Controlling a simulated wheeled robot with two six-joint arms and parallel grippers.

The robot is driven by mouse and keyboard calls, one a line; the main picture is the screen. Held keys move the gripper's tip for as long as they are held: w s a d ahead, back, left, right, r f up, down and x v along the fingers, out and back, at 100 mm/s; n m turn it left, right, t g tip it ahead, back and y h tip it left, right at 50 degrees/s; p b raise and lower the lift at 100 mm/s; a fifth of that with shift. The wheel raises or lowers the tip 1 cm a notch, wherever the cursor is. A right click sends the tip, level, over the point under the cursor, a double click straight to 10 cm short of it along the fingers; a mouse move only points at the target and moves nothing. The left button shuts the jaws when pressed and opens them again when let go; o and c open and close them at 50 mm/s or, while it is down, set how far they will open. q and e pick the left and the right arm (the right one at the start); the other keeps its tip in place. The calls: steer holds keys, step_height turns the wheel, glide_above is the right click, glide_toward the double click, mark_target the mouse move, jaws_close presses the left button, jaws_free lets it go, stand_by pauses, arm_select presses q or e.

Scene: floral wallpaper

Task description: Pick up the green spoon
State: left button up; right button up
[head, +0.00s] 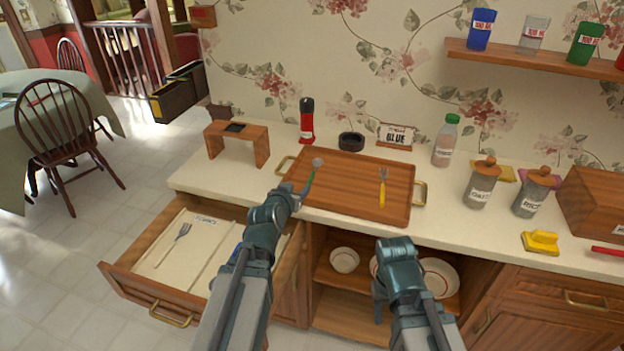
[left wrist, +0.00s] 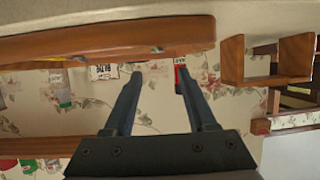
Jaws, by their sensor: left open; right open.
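The green spoon (head: 309,184) lies on the left part of the wooden tray (head: 348,200), its grey bowl toward the back and its green handle toward the front. My left gripper (head: 295,198) is at the tray's front left, close to the handle's lower end. I cannot tell whether it touches the handle. In the left wrist view, the two fingers (left wrist: 159,78) are apart with nothing seen between them, and the spoon cannot be made out. My right gripper (head: 379,305) is low in front of the open cabinet, open, its fingers partly hidden.
A yellow-handled fork (head: 382,188) lies on the tray's right. An open drawer (head: 165,290) with a fork (head: 174,243) juts out at left.

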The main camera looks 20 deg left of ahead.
arm_select(q)
steer(key=b, duration=0.3)
glide_toward(312, 175)
steer(key=w, duration=0.1)
steer(key=w+a+f, duration=0.1)
steer(key=shift+w+f, duration=0.25)
steer(key=shift+w, duration=0.15)
steer(key=shift+d+b+x, duration=0.2)
steer(key=shift+b+x, duration=0.35)
steer(key=shift+x, duration=0.9)
steer(key=shift+d+b+x, duration=0.2)
steer(key=shift+b+x, duration=0.3)
steer(key=shift+x, duration=0.95)
steer(key=shift+r, duration=0.2)
jaws_close()
